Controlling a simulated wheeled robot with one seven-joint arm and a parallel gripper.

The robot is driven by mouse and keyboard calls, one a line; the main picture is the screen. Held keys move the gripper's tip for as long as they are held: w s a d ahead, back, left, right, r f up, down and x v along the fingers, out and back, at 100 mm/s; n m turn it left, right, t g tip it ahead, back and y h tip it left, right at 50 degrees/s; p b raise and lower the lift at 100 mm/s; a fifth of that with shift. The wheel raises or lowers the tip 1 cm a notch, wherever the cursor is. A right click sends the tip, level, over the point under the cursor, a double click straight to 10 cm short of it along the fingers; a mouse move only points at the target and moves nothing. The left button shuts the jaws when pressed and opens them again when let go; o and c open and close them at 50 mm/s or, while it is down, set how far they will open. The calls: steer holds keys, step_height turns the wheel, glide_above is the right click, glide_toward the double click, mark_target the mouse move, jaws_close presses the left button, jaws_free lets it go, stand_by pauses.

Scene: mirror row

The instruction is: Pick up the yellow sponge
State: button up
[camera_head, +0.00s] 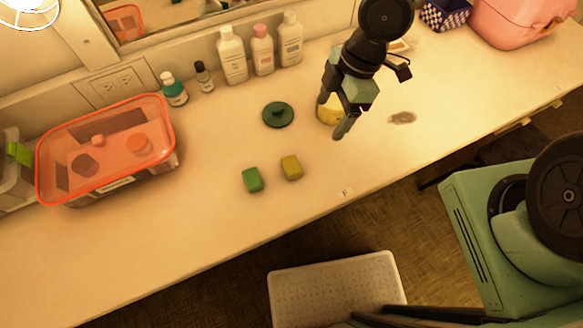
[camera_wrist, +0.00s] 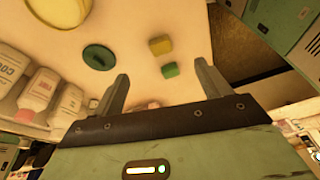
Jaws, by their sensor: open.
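The yellow sponge (camera_head: 291,167) is a small block lying on the pale counter beside a similar green block (camera_head: 252,180). In the wrist view the yellow sponge (camera_wrist: 160,45) shows beyond my fingertips, with the green block (camera_wrist: 170,70) closer to the line between them. My gripper (camera_head: 332,115) is above the counter, up and to the right of the sponge in the head view. Its fingers (camera_wrist: 161,72) are spread apart with nothing held, and they do not touch the sponge.
A yellow round container (camera_head: 329,112) is partly hidden behind my fingers. A dark green round lid (camera_head: 278,115) lies left of it. Several bottles (camera_head: 232,56) line the wall. A red-lidded bin (camera_head: 107,150) stands at left. Counter in front of the blocks is clear.

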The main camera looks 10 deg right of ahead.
steer(key=a+f+n+y, duration=0.1)
steer(key=n+y, duration=0.1)
steer(key=b, duration=0.2)
glide_above(291, 165)
steer(key=d, duration=0.3)
steer(key=shift+m+h, duration=0.3)
steer(key=f, duration=1.1)
steer(key=shift+w+f, duration=0.1)
steer(key=shift+w, duration=0.3)
steer(key=shift+s+a+f+p, duration=0.15)
steer(key=shift+a+f+p, duration=0.2)
steer(key=shift+f, duration=0.15)
steer(key=shift+p+x, duration=0.4)
steer(key=shift+x, duration=1.6)
steer(key=c, duration=1)
